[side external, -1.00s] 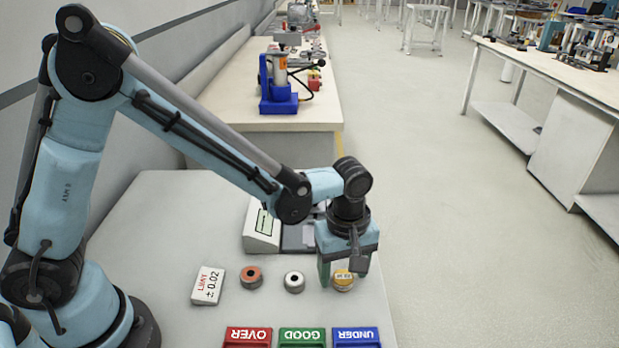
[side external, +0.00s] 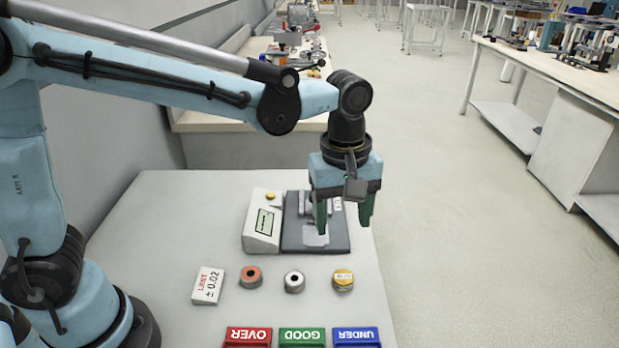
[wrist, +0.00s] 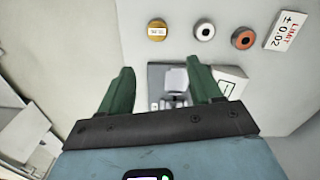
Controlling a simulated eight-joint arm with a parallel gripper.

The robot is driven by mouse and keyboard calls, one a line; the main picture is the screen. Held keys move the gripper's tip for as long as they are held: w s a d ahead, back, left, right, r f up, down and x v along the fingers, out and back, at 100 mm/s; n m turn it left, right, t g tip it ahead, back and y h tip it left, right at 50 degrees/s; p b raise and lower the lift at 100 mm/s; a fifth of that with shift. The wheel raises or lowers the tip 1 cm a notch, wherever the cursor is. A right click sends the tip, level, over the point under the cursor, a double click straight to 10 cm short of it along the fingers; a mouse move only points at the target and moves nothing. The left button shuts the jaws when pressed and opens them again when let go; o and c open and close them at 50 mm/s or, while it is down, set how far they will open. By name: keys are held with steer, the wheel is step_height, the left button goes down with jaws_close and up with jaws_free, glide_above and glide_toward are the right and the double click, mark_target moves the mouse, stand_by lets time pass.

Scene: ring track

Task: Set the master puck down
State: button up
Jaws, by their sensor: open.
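The master puck, with a yellow labelled top (side external: 343,280), sits on the table at the right end of a row of pucks. It also shows in the wrist view (wrist: 157,30), ahead of the fingers. My gripper (side external: 343,228) is open and empty, with its green fingers apart.
An orange puck (side external: 251,277) and a silver puck (side external: 294,282) stand left of the master puck. A limit card (side external: 208,286) is at far left. A white readout box (side external: 263,222) adjoins the stand. OVER (side external: 248,336), GOOD (side external: 302,336) and UNDER (side external: 357,336) bins line the front.

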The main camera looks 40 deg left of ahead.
steer(key=s+a+m+t, duration=0.3)
steer(key=a+m, duration=0.2)
steer(key=a, duration=0.2)
steer(key=s+a+m+t, duration=0.3)
steer(key=a+m, duration=0.3)
steer(key=a, duration=0.2)
steer(key=shift+s+r+t, duration=0.4)
steer(key=shift+s+r, duration=0.05)
steer(key=shift+s, duration=0.3)
